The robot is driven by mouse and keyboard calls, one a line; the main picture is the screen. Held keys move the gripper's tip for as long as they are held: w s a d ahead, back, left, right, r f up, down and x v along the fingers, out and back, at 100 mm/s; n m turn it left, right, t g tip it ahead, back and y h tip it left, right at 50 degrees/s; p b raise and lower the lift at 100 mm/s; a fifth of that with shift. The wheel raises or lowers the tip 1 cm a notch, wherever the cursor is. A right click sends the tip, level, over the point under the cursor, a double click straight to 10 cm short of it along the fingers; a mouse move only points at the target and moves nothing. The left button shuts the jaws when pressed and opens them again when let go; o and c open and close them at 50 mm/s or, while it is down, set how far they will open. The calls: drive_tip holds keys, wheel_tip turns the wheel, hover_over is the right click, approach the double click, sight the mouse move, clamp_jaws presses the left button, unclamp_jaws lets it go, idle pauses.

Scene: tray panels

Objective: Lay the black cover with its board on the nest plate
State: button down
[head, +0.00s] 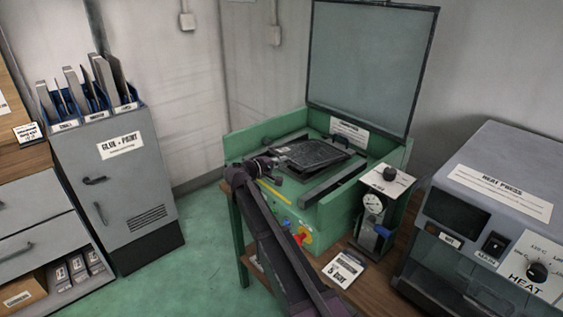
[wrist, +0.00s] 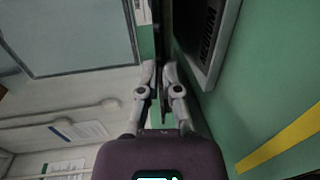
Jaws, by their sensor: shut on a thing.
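The black cover (head: 318,153) is a dark, flat panel over the bed of the green machine. It looks slightly tilted. My gripper (head: 283,152) is at its left edge in the head view. In the wrist view my gripper (wrist: 158,72) has its two fingers closed on the thin dark edge of the cover (wrist: 163,25), seen nearly edge-on. The board cannot be told apart from the cover. The nest plate is mostly hidden under the cover; a grey frame with a dark slotted middle (wrist: 207,45) beside the cover in the wrist view may be it.
The green machine (head: 240,145) has raised side walls and a tall framed clear lid (head: 372,65) standing open behind. A dark bar (head: 334,180) lies along the front right of the bed. A dial gauge (head: 373,205) and a heat press (head: 500,190) stand at the right.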

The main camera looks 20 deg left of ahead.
drive_tip(key=c, duration=0.7)
unclamp_jaws()
drive_tip(key=shift+r, duration=0.15)
